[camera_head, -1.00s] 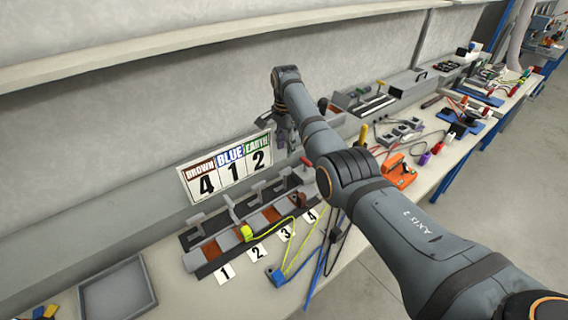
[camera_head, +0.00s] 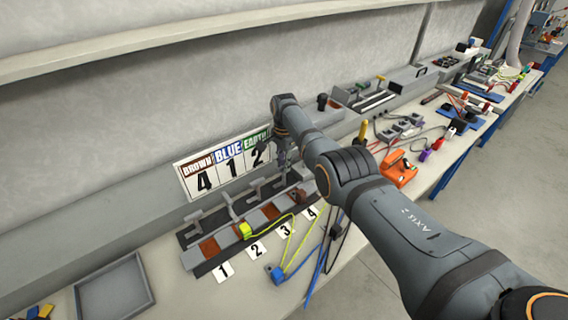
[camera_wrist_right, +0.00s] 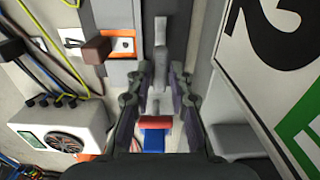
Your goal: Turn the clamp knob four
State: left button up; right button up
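The clamp fixture (camera_head: 200,257) lies along the bench by the wall, with several grey clamp knobs on its back rail. Number cards mark its positions; card four (camera_head: 311,213) is at the right end. My right gripper (camera_head: 283,160) points down over that end, and hides the clamp knob there in the head view. In the right wrist view, my right gripper (camera_wrist_right: 159,100) is open, its fingers on either side of a grey upright clamp handle (camera_wrist_right: 160,50). A visible gap remains beside the handle; contact cannot be told. My left gripper is not in view.
A sign (camera_head: 222,164) reading brown 4, blue 1, earth 2 stands close behind the fixture. Yellow and blue cables (camera_head: 291,250) lie in front. An orange device (camera_head: 398,170) is to the right, and a grey tray (camera_head: 115,290) at left.

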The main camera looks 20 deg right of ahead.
jog(key=shift+c, duration=1.2)
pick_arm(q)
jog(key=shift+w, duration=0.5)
pick_arm(e)
grip_shut()
jog(key=shift+n, duration=0.4)
jog(key=n, duration=0.3)
jog(key=shift+n, duration=0.4)
jog(key=n, duration=0.3)
jog(key=shift+n, duration=0.3)
jog(key=n, duration=0.5)
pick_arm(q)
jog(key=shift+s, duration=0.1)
pick_arm(e)
jog(key=n, duration=0.4)
jog(key=shift+n, duration=0.5)
jog(key=shift+f, duration=0.1)
